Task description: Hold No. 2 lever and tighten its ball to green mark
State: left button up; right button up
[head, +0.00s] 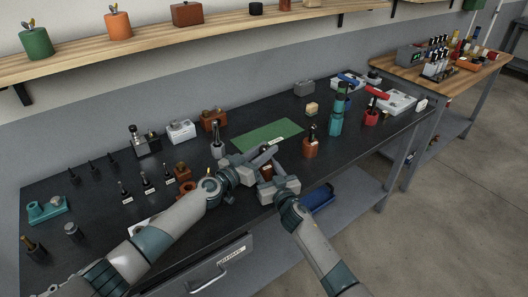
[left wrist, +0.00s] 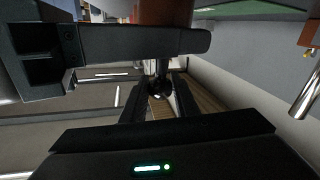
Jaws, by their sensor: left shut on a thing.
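My left gripper (head: 268,155) reaches in over the front of the dark bench. In the left wrist view its two dark fingers (left wrist: 160,100) close on a small black ball (left wrist: 158,89) at the end of a dark stem. A red-brown body (left wrist: 165,10) shows beyond; a brown piece (head: 266,171) also shows between both grippers in the head view. My right gripper (head: 265,178) is at this piece, close to my left one. Its fingertips are too small and covered to tell their state. I cannot make out a green mark or a lever number.
A similar brown lever block (head: 310,146) and a teal grinder-like bottle (head: 337,112) stand to the right. A grey lever block (head: 217,148) stands behind on the left. A green mat (head: 267,135) lies behind the grippers. Several small black-handled tools stand at the left.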

aim_at(264, 146)
pick_arm(q)
jog(key=shift+d+r+g+h, duration=0.35)
jog(key=shift+r+h, duration=0.15)
jog(key=shift+r, duration=0.1)
jog(key=shift+a+f+m, duration=0.1)
jog(key=shift+m, duration=0.2)
jog(key=shift+s+a+f+g, duration=0.15)
jog(key=shift+a+f+g, duration=0.2)
jog(key=shift+f, duration=0.15)
jog(key=shift+f, duration=0.15)
jog(key=o, duration=1.1)
jog(key=shift+a+f, duration=0.1)
jog(key=shift+c, duration=0.2)
jog(key=shift+r, duration=5.05)
